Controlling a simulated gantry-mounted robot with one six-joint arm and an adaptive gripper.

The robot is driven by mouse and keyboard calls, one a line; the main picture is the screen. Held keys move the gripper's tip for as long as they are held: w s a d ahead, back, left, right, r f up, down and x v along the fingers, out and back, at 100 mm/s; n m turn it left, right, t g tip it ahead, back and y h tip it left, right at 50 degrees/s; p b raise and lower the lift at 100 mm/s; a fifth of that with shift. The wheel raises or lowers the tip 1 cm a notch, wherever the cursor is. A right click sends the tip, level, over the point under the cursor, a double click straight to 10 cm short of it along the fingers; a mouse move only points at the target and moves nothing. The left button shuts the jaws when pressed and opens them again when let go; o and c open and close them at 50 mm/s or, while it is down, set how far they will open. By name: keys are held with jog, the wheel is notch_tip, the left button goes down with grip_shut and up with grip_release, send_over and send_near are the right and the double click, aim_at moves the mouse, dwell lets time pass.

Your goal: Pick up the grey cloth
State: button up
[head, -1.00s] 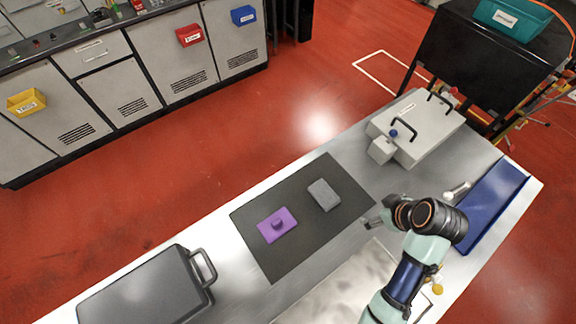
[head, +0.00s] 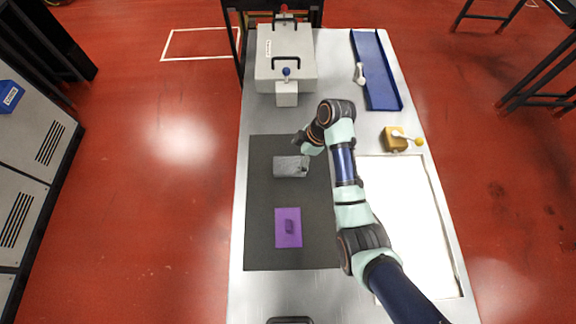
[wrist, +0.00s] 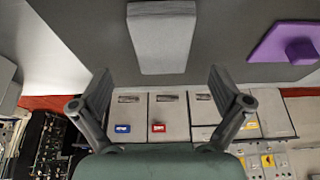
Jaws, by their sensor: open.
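The grey cloth (head: 290,168) is a folded, block-like grey pad lying on the dark mat (head: 262,220) in the head view. It also shows at the top middle of the wrist view (wrist: 162,40). My gripper (head: 304,146) is at the cloth's upper right side in the head view, partly over its edge there. In the wrist view my gripper (wrist: 160,74) is open and empty, its fingers spread wide, with the cloth beyond the fingertips and roughly centred between them. Whether the fingers touch the cloth is not clear.
A purple plate with a knob (head: 288,228) lies on the mat below the cloth. A grey box with black handles (head: 287,62) and a blue tray (head: 376,72) stand at the far end. A yellow part (head: 395,139) is right of my arm.

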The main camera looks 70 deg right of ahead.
aim_at(290, 165)
jog(key=x, duration=0.4)
jog(key=shift+a+f+b, duration=0.2)
jog(key=shift+f+b, duration=0.1)
jog(key=shift+b, duration=0.1)
jog(key=shift+w+f, duration=0.1)
jog(key=shift+f, duration=0.1)
jog(key=c, duration=1.2)
